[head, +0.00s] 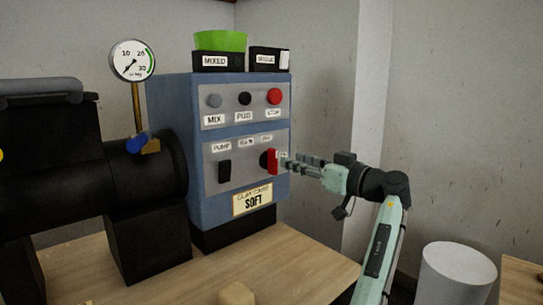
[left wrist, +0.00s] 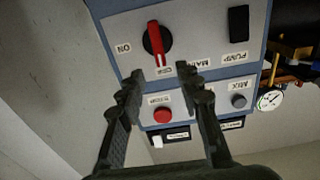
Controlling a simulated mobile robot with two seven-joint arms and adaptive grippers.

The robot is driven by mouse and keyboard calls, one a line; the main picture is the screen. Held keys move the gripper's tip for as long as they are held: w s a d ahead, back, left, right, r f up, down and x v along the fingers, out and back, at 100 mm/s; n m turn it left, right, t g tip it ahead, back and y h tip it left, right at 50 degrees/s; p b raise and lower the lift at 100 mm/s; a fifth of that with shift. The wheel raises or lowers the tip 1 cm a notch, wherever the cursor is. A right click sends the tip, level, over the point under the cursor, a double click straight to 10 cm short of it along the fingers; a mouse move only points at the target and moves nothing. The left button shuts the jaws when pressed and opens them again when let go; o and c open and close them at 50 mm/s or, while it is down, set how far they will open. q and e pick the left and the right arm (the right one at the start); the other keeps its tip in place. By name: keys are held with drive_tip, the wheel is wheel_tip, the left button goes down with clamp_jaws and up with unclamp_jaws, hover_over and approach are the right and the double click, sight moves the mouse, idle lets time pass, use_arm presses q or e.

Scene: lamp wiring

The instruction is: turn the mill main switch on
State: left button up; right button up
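The main switch (head: 272,161) is a red handle on a black round base, on the lower grey panel of the blue control box (head: 170,120). In the left wrist view, which is upside down, the switch (left wrist: 155,42) has its handle in line with the OFF label (left wrist: 163,70); the ON label (left wrist: 124,48) is to its side. My left gripper (head: 287,161) is just right of the switch in the head view. In the left wrist view my left gripper (left wrist: 162,72) is open, its fingertips apart with nothing between them. My right gripper is not in view.
A black pump switch (head: 224,171) sits left of the main switch. Above are a grey mix button (head: 214,101), a black button (head: 245,98) and a red stop button (head: 274,96). Black machinery with a gauge (head: 133,60) stands left. A grey cylinder (head: 455,274) stands lower right.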

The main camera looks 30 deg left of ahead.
sight(277, 155)
use_arm(q)
drive_tip(key=x, duration=0.7)
drive_tip(key=shift+a+p, duration=0.15)
drive_tip(key=shift+p, duration=0.15)
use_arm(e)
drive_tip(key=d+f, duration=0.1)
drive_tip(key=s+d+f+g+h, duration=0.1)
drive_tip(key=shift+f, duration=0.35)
use_arm(q)
clamp_jaws()
